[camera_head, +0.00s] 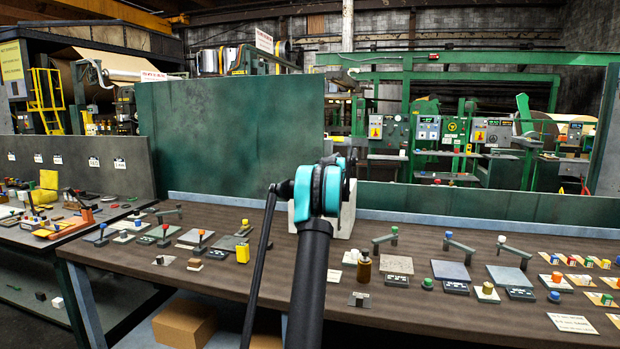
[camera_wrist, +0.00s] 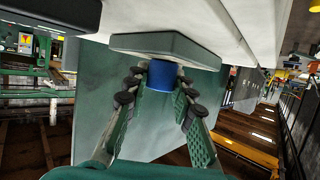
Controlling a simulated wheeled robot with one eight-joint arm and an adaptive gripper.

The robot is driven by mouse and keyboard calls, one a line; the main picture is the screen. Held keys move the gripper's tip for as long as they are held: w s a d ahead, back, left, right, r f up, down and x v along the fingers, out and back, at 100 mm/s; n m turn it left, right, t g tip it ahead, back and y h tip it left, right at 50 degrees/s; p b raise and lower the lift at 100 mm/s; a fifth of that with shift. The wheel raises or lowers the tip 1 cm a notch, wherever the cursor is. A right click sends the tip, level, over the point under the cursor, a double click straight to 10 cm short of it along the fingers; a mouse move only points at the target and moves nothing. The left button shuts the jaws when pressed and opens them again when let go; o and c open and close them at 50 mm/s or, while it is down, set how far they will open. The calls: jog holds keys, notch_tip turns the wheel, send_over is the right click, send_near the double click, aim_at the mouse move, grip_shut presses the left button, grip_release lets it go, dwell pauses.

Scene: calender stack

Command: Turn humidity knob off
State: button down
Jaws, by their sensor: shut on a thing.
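In the wrist view a blue knob (camera_wrist: 161,77) sticks out from a grey-green plate (camera_wrist: 165,47) on a pale box (camera_wrist: 240,22). My gripper (camera_wrist: 161,84) has its two green fingers with black pads on either side of the knob, shut on it. No label for the knob can be read, and its turn position cannot be told. In the head view my dark arm with its teal joint stands in front of a pale grey box (camera_head: 347,215) on the bench and hides my gripper and the knob.
The brown workbench (camera_head: 210,285) holds several small levers, plates, blocks and coloured knobs on both sides of my arm. A brown bottle (camera_head: 364,267) stands close to the right of the arm. A green panel (camera_head: 230,130) rises behind the bench.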

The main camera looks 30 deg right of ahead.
jog(key=c, duration=1.3)
grip_release()
jog(key=shift+o, duration=0.2)
jog(key=shift+s, duration=0.1)
jog(key=v, duration=1.2)
